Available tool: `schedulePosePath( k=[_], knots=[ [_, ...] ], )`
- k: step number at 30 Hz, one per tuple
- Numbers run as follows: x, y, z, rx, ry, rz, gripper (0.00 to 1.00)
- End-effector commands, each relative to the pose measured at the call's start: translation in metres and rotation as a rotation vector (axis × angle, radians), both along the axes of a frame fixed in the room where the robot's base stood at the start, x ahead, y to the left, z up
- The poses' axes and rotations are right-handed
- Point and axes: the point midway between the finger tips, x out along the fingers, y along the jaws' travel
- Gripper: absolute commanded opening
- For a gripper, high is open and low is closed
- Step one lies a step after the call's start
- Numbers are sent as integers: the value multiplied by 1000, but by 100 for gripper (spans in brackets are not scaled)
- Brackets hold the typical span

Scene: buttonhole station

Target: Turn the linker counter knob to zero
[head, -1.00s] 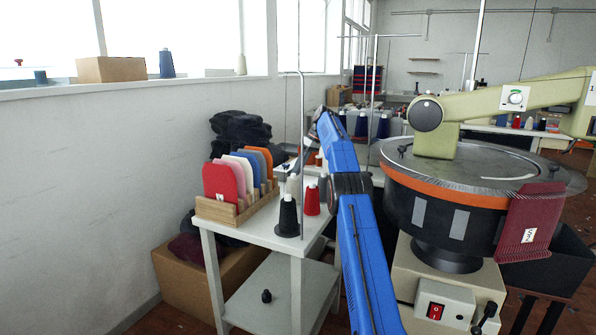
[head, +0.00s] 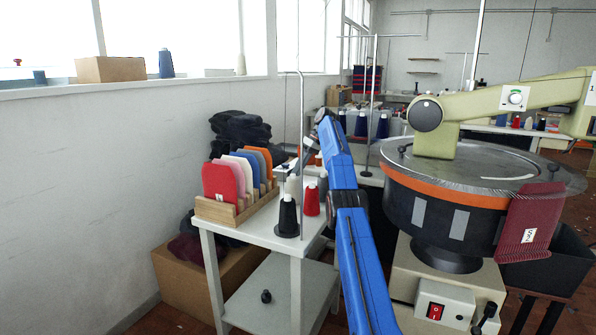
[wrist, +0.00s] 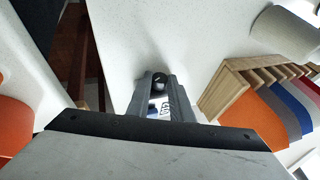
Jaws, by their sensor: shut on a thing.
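The round white knob (head: 515,98) sits on a pale plate with a green mark, on the cream arm of the linker (head: 470,104); its setting is too small to read. My gripper (wrist: 159,84) is over the white side table, well left of the knob in the head view. In the wrist view its fingers are shut on a small piece with a white and blue printed face (wrist: 160,108); the fingers hide most of it. In the head view my blue arm partly hides the gripper.
A wooden rack (head: 215,210) of coloured pieces and several yarn cones, one black (head: 287,217) and one red (head: 312,201), stand on the side table (head: 262,234). A maroon knit (head: 530,222) hangs from the linker dial. A red switch (head: 435,311) is on its base.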

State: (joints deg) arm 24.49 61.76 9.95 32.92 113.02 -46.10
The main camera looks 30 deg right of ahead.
Motion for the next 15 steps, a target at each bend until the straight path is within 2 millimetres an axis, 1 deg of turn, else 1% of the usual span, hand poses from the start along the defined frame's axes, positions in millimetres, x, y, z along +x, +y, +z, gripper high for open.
schedulePosePath(
  k=[1, 2, 15],
  knots=[
    [-1, -2, -3, -1, 7, -2, 0],
    [-1, -2, -3, -1, 7, -2, 27],
    [0, 0, 0, -5, -2, -1, 28]
  ],
)
